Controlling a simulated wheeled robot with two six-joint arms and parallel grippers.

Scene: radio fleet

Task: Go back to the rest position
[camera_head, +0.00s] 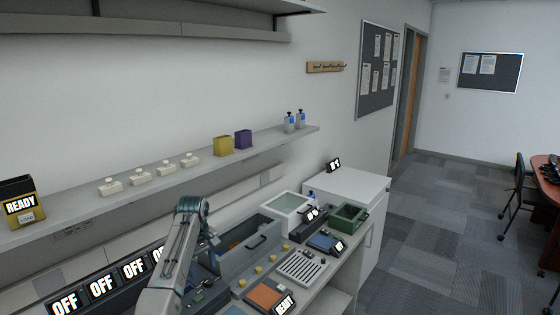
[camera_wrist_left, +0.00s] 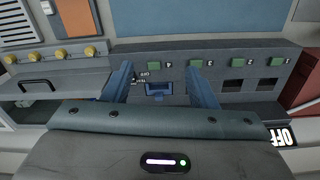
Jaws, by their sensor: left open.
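My left arm (camera_head: 176,262) comes in from the lower left of the head view and bends over the bench. My left gripper (camera_wrist_left: 160,85) shows in the left wrist view with its two blue fingers apart. No object is seen held between them. Past the fingers is a grey panel (camera_wrist_left: 222,70) with several numbered green squares (camera_wrist_left: 236,62). A blue-framed part (camera_wrist_left: 159,89) of the panel shows between the fingertips; I cannot tell whether they touch it. My right gripper is not in view.
Several OFF signs (camera_head: 103,287) line the bench at lower left. Yellow knobs (camera_head: 259,270), an orange pad (camera_head: 264,296), a slotted tray (camera_head: 301,268) and a green box (camera_head: 348,217) are to the right. A wall shelf (camera_head: 160,182) runs behind. The carpet (camera_head: 435,225) is open at right.

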